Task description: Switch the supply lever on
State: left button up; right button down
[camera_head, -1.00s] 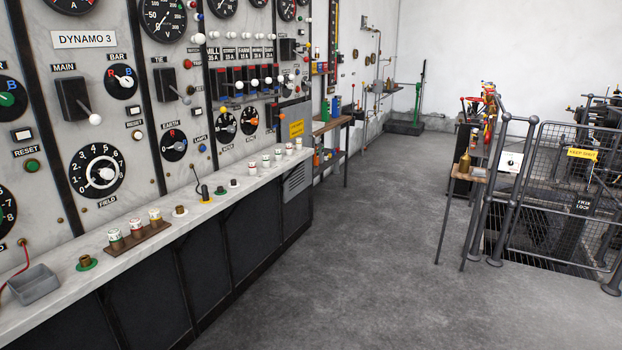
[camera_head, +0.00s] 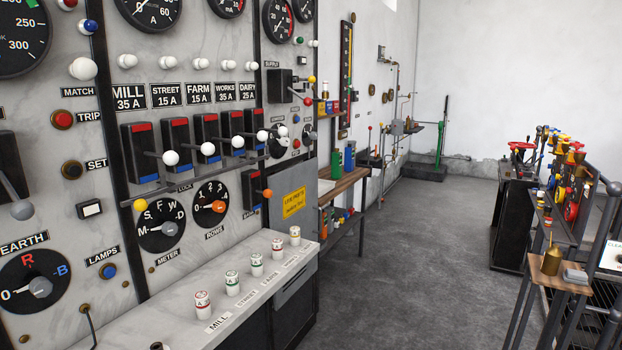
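The supply lever (camera_head: 297,95) is on the switchboard, under a small label that reads SUPPLY (camera_head: 271,64). It comes out of a black box (camera_head: 279,86) and slopes down to the right, ending in what looks like a red knob (camera_head: 308,101). A yellow knob (camera_head: 311,79) shows close beside it, and I cannot tell what that one belongs to. Neither of my grippers is in view, and nothing of mine touches the lever.
A row of feeder levers with white knobs (camera_head: 208,149) sticks out before the supply lever. The marble ledge (camera_head: 185,315) below carries several white fuses (camera_head: 203,305). A wooden bench (camera_head: 345,182) stands beyond. The grey floor (camera_head: 420,270) to the right is clear.

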aim_at(307, 101)
jog(key=i+l+u, duration=0.15)
jog(key=i+u, duration=0.3)
jog(key=i, duration=0.2)
jog(key=i+l+u, duration=0.45)
jog(key=i, duration=0.2)
jog(key=i+l+u, duration=0.45)
jog(key=i+l, duration=0.15)
